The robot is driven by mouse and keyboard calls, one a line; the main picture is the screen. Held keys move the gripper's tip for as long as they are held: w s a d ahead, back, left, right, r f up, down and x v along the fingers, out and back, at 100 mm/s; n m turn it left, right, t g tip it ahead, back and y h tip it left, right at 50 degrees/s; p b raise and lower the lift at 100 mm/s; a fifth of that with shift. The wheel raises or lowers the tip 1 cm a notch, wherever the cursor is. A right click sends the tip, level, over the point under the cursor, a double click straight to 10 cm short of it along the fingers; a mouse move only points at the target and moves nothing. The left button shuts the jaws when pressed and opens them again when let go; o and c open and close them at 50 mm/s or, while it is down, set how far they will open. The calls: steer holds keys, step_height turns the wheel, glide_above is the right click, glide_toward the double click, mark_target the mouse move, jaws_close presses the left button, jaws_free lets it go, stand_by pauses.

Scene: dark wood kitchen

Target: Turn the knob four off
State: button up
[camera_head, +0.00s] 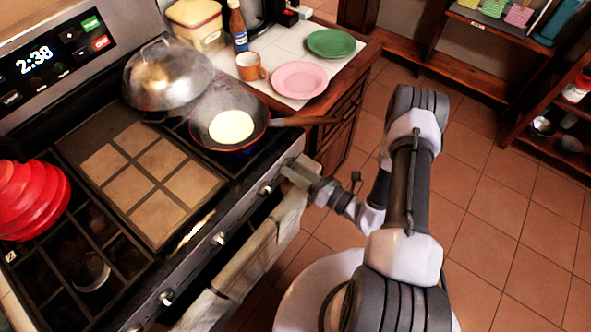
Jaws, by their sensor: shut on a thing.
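The stove front panel (200,258) runs diagonally from lower left to upper right and carries a row of knobs. Three pale knobs show: one near the lower left (165,297), one in the middle (218,239) and one further right (265,189). My gripper (291,170) is at the right end of this row, against the panel. It is shut on the rightmost knob, which its fingers hide almost wholly. I cannot read the knob's angle.
A domed metal lid (168,75) stands beside the pan, whose handle (310,121) juts over the counter edge. A towel (262,255) hangs on the oven front below the knobs. A red stacked pot (32,200) is at left. The tiled floor (480,190) at right is clear.

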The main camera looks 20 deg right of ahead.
steer(key=m, duration=0.5)
steer(key=shift+m, duration=0.3)
steer(key=m, duration=0.4)
steer(key=shift+m+p, duration=0.3)
steer(key=shift+p, duration=0.1)
steer(key=shift+m, duration=0.3)
steer(key=o, duration=1.4)
steer(key=shift+c, duration=0.2)
steer(key=shift+s+d, duration=0.1)
steer(key=p+v, duration=0.2)
steer(key=v, duration=1.5)
steer(key=shift+p, duration=0.3)
